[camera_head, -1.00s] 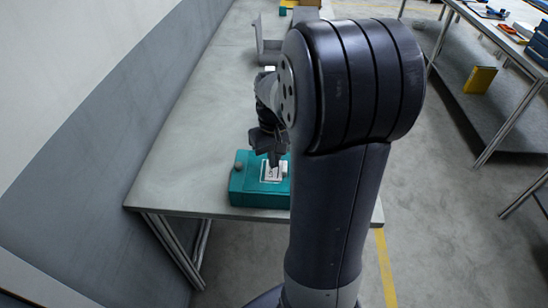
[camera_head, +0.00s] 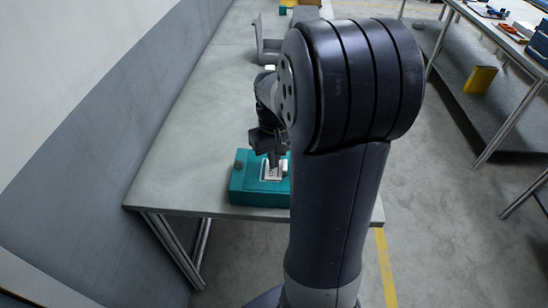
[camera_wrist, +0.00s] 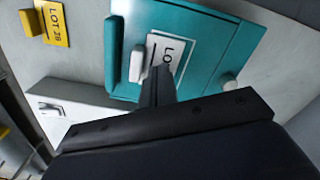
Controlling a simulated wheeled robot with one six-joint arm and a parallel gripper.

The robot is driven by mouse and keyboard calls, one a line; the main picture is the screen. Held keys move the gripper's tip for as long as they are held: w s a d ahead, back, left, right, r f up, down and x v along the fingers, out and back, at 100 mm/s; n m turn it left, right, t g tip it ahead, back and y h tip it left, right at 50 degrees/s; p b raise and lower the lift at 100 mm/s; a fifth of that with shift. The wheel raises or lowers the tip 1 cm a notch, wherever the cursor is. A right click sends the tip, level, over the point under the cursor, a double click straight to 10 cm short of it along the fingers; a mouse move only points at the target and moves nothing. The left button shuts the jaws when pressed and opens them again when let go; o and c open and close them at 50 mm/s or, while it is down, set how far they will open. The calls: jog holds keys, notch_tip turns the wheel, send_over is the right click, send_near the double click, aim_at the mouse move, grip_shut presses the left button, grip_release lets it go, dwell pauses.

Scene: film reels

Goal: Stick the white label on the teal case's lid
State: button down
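The teal case (camera_head: 248,186) stands at the near end of the bench; its lid fills the upper middle of the wrist view (camera_wrist: 210,25). The white label (camera_head: 271,172) lies on the lid, over a pale outlined rectangle, with lettering starting "LO" in the wrist view (camera_wrist: 166,50). A raised white tab (camera_wrist: 137,63) stands at the label's edge. My gripper (camera_wrist: 157,75) has its fingers together, over the lower part of the label and beside the tab. The fingertips hide part of the label; whether they touch it is hard to tell. The gripper also shows above the lid in the head view (camera_head: 273,156).
A yellow "LOT 28" label (camera_wrist: 55,22) with its own tab lies beside the case in the wrist view. A grey open holder (camera_head: 267,48) stands farther back on the bench. The bench (camera_head: 185,140) left of the case is clear. A wall runs along the left.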

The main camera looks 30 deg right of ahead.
jog(key=shift+f+b, duration=0.35)
jog(key=shift+f, duration=0.2)
dwell(0.7)
notch_tip(320, 180, up, 6)
jog(key=p, duration=0.5)
jog(key=shift+f, duration=0.1)
dwell(0.4)
notch_tip(320, 180, down, 6)
jog(key=b, duration=0.5)
jog(key=shift+r, duration=0.2)
jog(key=shift+r, duration=0.15)
